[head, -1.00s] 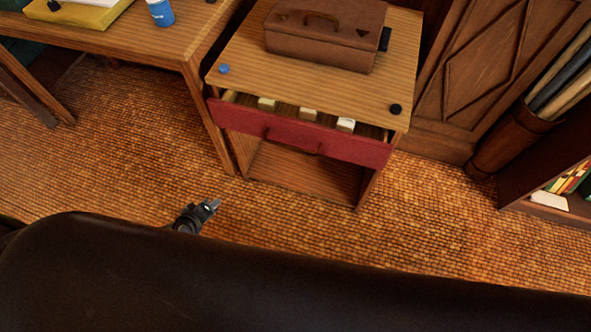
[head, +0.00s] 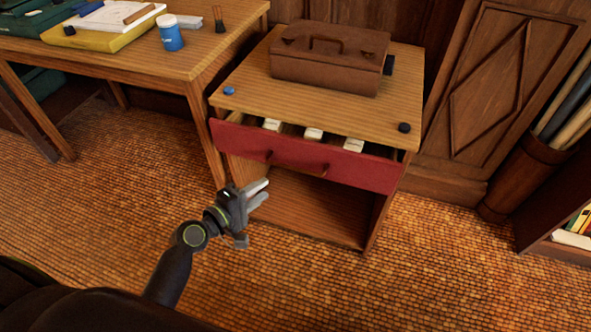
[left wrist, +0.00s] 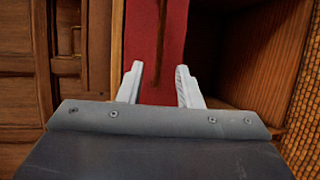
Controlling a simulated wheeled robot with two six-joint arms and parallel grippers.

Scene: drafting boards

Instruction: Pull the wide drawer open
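The wide red drawer (head: 345,168) is partly open in a small wooden cabinet (head: 245,85). Several pale blocks show inside it. Its dark handle (head: 296,165) runs across the front and also shows upright in the left wrist view (left wrist: 160,40). My left gripper (head: 267,190) is in front of the cabinet, a little below and left of the handle in the head view. Its fingers are apart and empty. In the left wrist view the gripper (left wrist: 160,82) faces the red front, with the handle ahead between the fingertips, apart from them. My right gripper is out of view.
A brown case (head: 330,70) and two small knobs, blue (head: 229,91) and black (head: 404,128), are on the cabinet top. A wooden desk (head: 190,60) stands at left, with a blue jar (head: 171,38) on it. The tiled floor before the cabinet is clear.

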